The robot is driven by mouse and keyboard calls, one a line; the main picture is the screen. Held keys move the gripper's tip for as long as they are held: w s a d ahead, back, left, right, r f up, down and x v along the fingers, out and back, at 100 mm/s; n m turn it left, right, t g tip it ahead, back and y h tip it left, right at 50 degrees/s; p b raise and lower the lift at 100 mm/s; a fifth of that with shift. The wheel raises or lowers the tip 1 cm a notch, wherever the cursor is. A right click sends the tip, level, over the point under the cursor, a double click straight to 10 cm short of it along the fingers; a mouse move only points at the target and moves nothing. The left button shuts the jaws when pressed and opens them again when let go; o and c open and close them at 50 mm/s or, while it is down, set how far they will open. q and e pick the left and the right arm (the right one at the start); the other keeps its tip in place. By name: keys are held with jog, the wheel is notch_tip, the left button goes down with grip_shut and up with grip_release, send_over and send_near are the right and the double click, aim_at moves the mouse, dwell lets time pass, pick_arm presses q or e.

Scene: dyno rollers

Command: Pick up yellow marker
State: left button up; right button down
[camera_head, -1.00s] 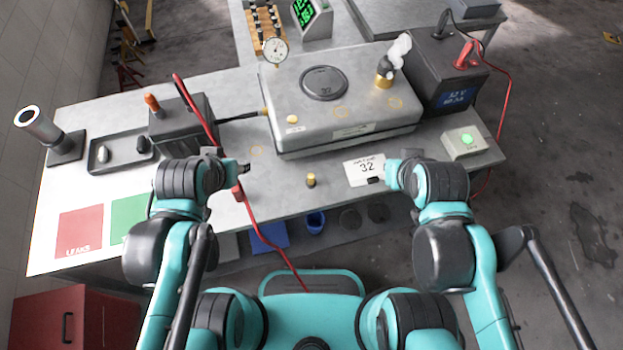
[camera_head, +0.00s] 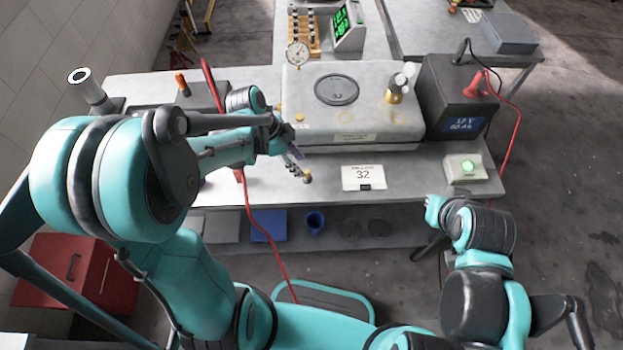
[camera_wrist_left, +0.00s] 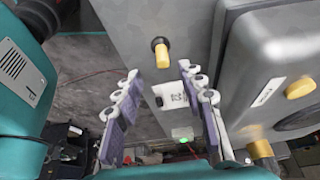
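The yellow marker (camera_head: 307,177) is a small stubby piece with a yellow body and a dark end, on the grey workbench near its front edge. In the left wrist view the marker (camera_wrist_left: 162,56) shows just beyond the fingertips, roughly midway between them. My left gripper (camera_head: 299,163) reaches over the bench close to the marker. In the left wrist view its two fingers (camera_wrist_left: 160,72) are spread apart with nothing between them. My right gripper (camera_head: 433,208) is off the bench's front edge at right; its fingers are too small to read.
A white card marked 32 (camera_head: 363,178) lies right of the marker. A large grey metal case (camera_head: 400,128) stands behind. A red cable (camera_head: 251,215) hangs over the front edge to the left. A box with a green button (camera_head: 465,168) and a dark battery unit (camera_head: 440,86) stand right.

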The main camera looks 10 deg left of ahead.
aim_at(307, 171)
pick_arm(q)
jog(key=x, duration=0.2)
jog(key=b+x, duration=0.1)
jog(key=x, duration=0.1)
jog(key=b+x, duration=0.1)
jog(key=x, duration=0.1)
jog(key=shift+w+d+f, duration=0.15)
jog(key=shift+w+f, duration=0.1)
jog(key=shift+w, duration=0.1)
jog(key=shift+s+r, duration=0.1)
jog(key=shift+c, duration=0.9)
grip_shut()
